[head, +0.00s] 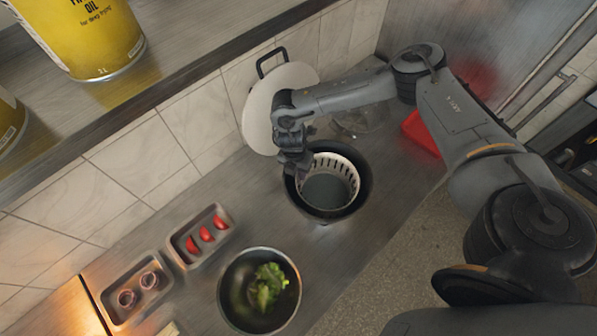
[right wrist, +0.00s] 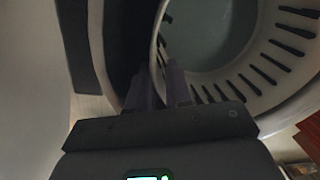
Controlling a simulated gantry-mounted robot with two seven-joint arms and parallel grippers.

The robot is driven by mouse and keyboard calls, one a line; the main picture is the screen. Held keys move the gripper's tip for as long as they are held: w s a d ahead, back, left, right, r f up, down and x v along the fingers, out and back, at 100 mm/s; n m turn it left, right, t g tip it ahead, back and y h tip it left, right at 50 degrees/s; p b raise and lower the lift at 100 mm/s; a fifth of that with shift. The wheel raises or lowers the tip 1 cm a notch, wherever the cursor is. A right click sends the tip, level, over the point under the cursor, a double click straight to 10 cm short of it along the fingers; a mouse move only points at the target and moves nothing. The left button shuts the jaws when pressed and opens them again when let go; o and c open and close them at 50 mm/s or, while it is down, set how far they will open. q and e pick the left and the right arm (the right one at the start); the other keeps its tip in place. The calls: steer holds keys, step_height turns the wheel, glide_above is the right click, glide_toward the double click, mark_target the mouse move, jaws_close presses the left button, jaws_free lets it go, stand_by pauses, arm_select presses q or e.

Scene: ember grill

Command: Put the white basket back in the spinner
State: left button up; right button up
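The white slotted basket (head: 348,166) is inside the dark round spinner bowl (head: 367,190) on the steel counter. Its pale slotted wall (right wrist: 262,82) and grey-green floor fill the upper right of the right wrist view. My right gripper (head: 298,172) is at the basket's left rim in the head view. In the right wrist view its two fingers (right wrist: 162,88) are close together on either side of the basket wall, and it looks shut on it. Whether the basket rests fully on the bowl's bottom is hidden. My left gripper is not in view.
A white round lid (head: 262,105) with a black handle leans on the tiled wall behind. A bowl of greens (head: 225,290) and trays of tomato (head: 184,262) and onion (head: 120,316) stand at the front left. A red object (head: 420,133) lies right of the spinner.

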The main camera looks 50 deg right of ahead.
step_height(320, 180, up, 11)
steer(key=w, duration=0.1)
steer(key=s+a+f+n+t+y, duration=0.1)
steer(key=a+f+n+t+y, duration=0.15)
steer(key=a, duration=0.95)
steer(key=a+f+n+t+y, duration=0.1)
steer(key=a+f+y, duration=0.15)
steer(key=a, duration=1.05)
steer(key=s+a+r+m+t+y, duration=0.1)
steer(key=a+r+m+t+y, duration=0.15)
steer(key=a, duration=0.45)
steer(key=s+a+r+m+t+y, duration=0.1)
steer(key=a+r+m, duration=0.1)
steer(key=a+r, duration=0.35)
steer(key=d+f+m+t+h, duration=0.15)
steer(key=d+m+h, duration=0.25)
steer(key=d+m, duration=0.55)
steer(key=s+d+f+m+g+h, duration=0.2)
steer(key=s+d+f+m, duration=0.1)
steer(key=s+d, duration=0.3)
steer(key=s+d+f+m+g+h, duration=0.1)
steer(key=s+d+f+m+h, duration=0.1)
steer(key=s+d+m, duration=0.3)
steer(key=s+d+f, duration=0.1)
steer(key=s+d, duration=0.1)
steer(key=d, duration=0.1)
steer(key=shift+d+f+g, duration=0.2)
steer(key=shift+f+g, duration=0.15)
